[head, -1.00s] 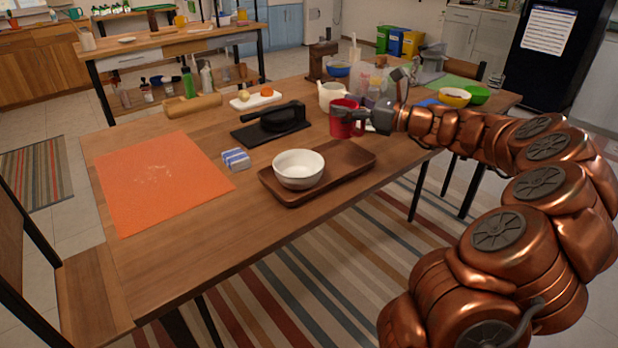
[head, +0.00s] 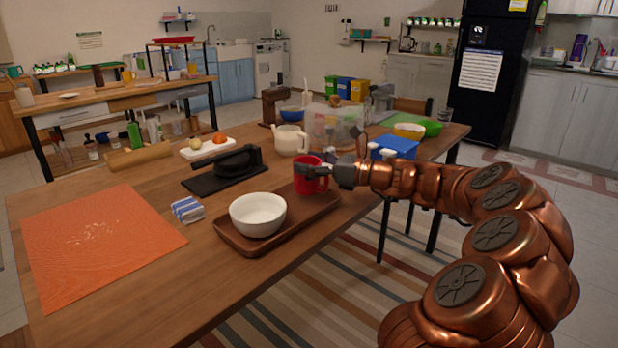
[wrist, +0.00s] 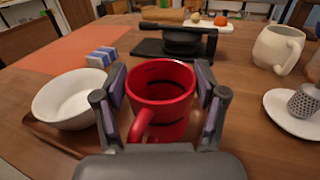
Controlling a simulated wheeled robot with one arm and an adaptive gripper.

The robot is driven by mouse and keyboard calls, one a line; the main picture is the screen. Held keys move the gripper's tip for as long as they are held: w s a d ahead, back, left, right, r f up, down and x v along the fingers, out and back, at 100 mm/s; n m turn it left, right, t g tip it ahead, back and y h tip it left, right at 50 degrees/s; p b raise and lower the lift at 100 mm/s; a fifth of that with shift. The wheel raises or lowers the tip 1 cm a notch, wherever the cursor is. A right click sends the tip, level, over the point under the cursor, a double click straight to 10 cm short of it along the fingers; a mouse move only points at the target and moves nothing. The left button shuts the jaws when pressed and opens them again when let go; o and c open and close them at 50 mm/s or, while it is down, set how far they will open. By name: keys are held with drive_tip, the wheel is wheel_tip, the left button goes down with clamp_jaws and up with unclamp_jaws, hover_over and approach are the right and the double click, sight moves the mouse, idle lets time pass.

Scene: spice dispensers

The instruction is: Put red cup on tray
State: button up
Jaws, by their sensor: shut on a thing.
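The red cup (head: 309,180) is upright at the right end of the brown wooden tray (head: 224,233) in the head view. I cannot tell whether its base touches the tray. My gripper (head: 322,171) is shut on the red cup from its right side. In the wrist view, the gripper's pads (wrist: 160,100) sit on both sides of the red cup (wrist: 163,82), with the cup's handle toward the palm. The cup's inside looks empty. The gripper and cup hide the tray's right end in the wrist view.
A white bowl (head: 258,214) stands on the tray's left part. A blue box (head: 393,146) stands behind my arm. An orange mat (head: 95,240) covers the table's left.

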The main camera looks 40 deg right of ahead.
drive_tip(key=shift+f+b, duration=0.4)
drive_tip(key=shift+f, duration=1)
drive_tip(key=shift+f, duration=0.1)
drive_tip(key=o, duration=1.3)
drive_tip(key=shift+f, duration=0.1)
drive_tip(key=shift+o, duration=0.2)
drive_tip(key=shift+s+d+r, duration=0.2)
drive_tip(key=shift+s+r, duration=0.05)
drive_tip(key=shift+s, duration=0.05)
drive_tip(key=p+v, duration=0.3)
drive_tip(key=v, duration=0.8)
drive_tip(key=shift+s, duration=0.2)
